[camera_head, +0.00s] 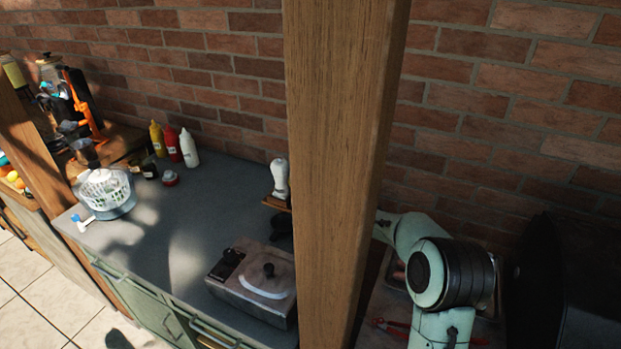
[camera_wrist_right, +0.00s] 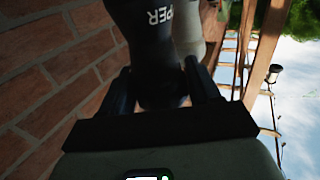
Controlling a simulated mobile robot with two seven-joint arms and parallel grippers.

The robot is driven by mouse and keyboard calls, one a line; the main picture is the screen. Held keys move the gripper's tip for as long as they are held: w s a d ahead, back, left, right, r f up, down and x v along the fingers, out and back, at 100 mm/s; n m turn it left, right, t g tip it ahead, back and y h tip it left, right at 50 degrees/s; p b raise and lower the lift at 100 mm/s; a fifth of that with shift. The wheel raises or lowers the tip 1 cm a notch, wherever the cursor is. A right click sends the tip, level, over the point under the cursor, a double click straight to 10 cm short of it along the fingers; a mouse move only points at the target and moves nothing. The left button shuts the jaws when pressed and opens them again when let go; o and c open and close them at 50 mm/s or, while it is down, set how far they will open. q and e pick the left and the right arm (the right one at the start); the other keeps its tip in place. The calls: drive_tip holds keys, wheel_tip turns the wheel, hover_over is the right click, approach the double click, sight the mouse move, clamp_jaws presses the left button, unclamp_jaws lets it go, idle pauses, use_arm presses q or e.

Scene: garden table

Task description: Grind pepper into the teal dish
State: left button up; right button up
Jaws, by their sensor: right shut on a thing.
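In the right wrist view, my right gripper (camera_wrist_right: 165,88) is shut on a dark pepper mill (camera_wrist_right: 152,40) with part of the word "PEPPER" in white letters. A pale grey-white mill-like thing (camera_wrist_right: 188,28) stands right behind it. In the head view my right arm reaches in from the lower right and passes behind the wooden post, which hides the gripper and the pepper mill. A white mill-like thing (camera_head: 280,178) stands on a small wooden board left of the post. I see no dish that is clearly the teal dish. My left gripper is not in view.
The thick wooden post (camera_head: 338,180) blocks the middle of the head view. A portable stove (camera_head: 252,284) sits on the grey counter (camera_head: 205,225). Sauce bottles (camera_head: 173,146) and a white basket (camera_head: 104,188) are at the left. A black bulky thing (camera_head: 565,285) is at the right.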

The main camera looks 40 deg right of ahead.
drive_tip(key=n+y+p, duration=0.1)
drive_tip(key=n+y, duration=0.1)
drive_tip(key=y, duration=0.1)
drive_tip(key=shift+d+r+y+p, duration=0.1)
drive_tip(key=shift+y+p, duration=0.25)
drive_tip(key=shift+y, duration=0.05)
drive_tip(key=n+g+y, duration=0.1)
drive_tip(key=n+y, duration=0.1)
drive_tip(key=shift+w+y, duration=0.15)
drive_tip(key=shift+y, duration=0.15)
drive_tip(key=n+y, duration=0.1)
drive_tip(key=n+g+y, duration=0.1)
drive_tip(key=shift+f+y+p, duration=0.25)
drive_tip(key=shift+y+p, duration=0.05)
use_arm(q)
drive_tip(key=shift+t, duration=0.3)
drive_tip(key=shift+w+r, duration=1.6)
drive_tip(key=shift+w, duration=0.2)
use_arm(e)
drive_tip(key=shift+n+g+y, duration=1.9)
drive_tip(key=shift+g+y, duration=0.3)
drive_tip(key=shift+y, duration=0.2)
drive_tip(key=shift+s+n+g+y, duration=0.2)
drive_tip(key=shift+n+g+y, duration=0.2)
drive_tip(key=shift+g, duration=0.1)
drive_tip(key=o, duration=0.9)
drive_tip(key=shift+o, duration=0.2)
drive_tip(key=shift+r, duration=0.1)
